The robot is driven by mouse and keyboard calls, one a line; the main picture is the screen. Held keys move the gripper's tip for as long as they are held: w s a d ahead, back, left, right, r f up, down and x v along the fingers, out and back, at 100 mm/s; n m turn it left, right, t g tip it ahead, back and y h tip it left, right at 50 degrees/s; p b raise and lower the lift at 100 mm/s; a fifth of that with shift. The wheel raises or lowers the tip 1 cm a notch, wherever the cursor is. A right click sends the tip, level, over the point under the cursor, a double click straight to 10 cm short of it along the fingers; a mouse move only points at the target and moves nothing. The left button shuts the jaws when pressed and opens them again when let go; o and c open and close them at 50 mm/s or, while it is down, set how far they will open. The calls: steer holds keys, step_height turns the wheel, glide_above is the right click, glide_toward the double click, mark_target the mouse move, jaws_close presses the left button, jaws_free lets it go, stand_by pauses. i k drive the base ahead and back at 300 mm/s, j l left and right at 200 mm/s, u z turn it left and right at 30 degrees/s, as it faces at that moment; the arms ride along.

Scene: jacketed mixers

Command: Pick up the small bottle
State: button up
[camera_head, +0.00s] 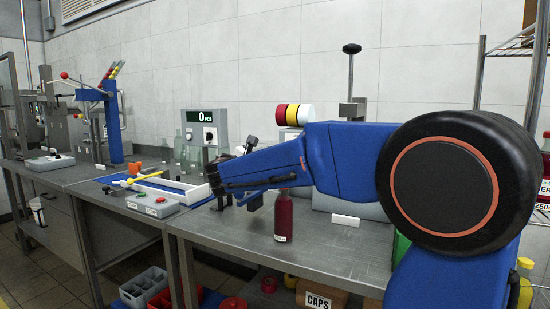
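A dark red bottle (283,217) with a pale label near its base stands upright on the grey metal table (335,252), below my blue arm. Its top is close under the arm in the picture. Several clear bottles (196,158) stand farther back at the left, partly hidden behind one another and my arm. I cannot tell which one the task calls the small bottle. My gripper (228,190) is at the arm's left end, left of the red bottle and apart from it. Its fingers are dark and small, and their opening is not clear.
A grey display unit (207,126) reading 0 stands behind my gripper. A white rail tray (165,185) and a button box (154,206) lie at the left. A small white block (345,220) lies right of the red bottle. The table's front is clear.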

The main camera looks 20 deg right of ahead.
mark_target(284, 205)
steer(key=k+j, duration=0.2)
steer(key=j, duration=0.2)
steer(key=k+j, duration=0.2)
steer(key=j, duration=0.2)
steer(key=k+j, duration=0.2)
steer(key=j, duration=0.2)
